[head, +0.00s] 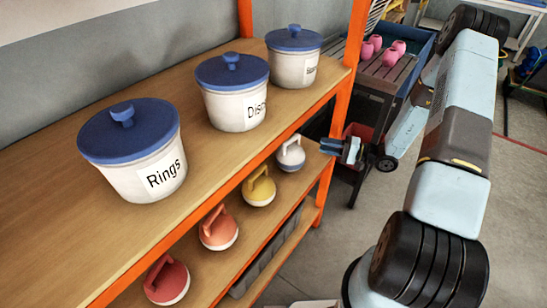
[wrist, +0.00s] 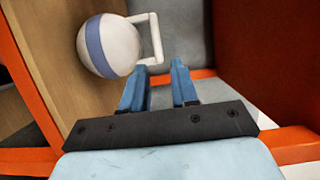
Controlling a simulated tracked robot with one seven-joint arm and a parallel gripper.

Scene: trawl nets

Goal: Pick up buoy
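A white buoy with a blue band and a pale handle (head: 291,157) sits at the right end of the lower shelf. It also shows in the wrist view (wrist: 112,45), with its handle pointing right. My gripper (head: 326,146) is just right of this buoy in the head view. A yellow buoy (head: 260,192), a coral buoy (head: 219,232) and a red buoy (head: 168,283) stand farther along the shelf.
The orange shelf post (head: 352,40) rises close to my gripper. On the upper shelf are white pots with blue lids, labelled Rings (head: 145,180), Discs (head: 240,108) and one partly readable (head: 296,68). A dark cart (head: 390,78) with pink objects stands behind.

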